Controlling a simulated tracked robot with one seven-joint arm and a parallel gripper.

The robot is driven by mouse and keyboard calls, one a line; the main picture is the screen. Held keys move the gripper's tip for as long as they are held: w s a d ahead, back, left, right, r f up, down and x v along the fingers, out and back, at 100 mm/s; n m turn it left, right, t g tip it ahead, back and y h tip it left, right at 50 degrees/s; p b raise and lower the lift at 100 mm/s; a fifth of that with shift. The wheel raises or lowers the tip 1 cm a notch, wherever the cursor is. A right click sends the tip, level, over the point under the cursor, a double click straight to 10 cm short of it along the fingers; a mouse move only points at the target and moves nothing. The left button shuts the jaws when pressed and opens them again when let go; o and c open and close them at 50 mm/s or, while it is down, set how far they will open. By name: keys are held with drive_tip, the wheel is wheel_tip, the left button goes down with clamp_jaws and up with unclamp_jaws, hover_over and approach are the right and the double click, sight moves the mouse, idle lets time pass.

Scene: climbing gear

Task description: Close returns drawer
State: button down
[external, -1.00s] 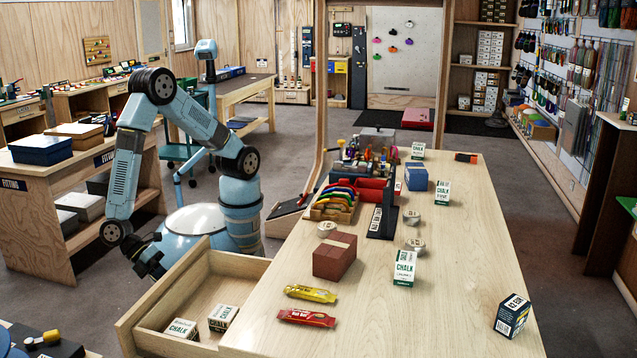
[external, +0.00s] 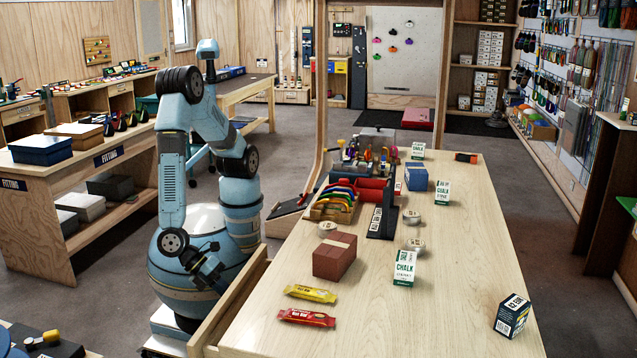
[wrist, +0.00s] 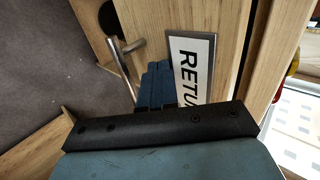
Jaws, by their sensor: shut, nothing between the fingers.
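My gripper (external: 212,280) is in front of the drawer. Its shut, empty fingers show in the wrist view (wrist: 157,75) close to the plate's left edge; whether they touch the front is unclear.
On the counter (external: 430,300) are two snack bars (external: 308,318), a brown brick-like block (external: 335,257), chalk boxes (external: 404,268) and a dark box (external: 511,315). A fitting bench (external: 110,157) stands at the left.

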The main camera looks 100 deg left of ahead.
sight(247, 293)
drive_tip(key=w, duration=1.1)
drive_tip(key=shift+w+r, duration=0.1)
drive_tip(key=shift+w, duration=0.4)
drive_tip(key=shift+w+a, duration=0.1)
drive_tip(key=s, duration=0.4)
drive_tip(key=shift+s, duration=0.4)
drive_tip(key=v, duration=1)
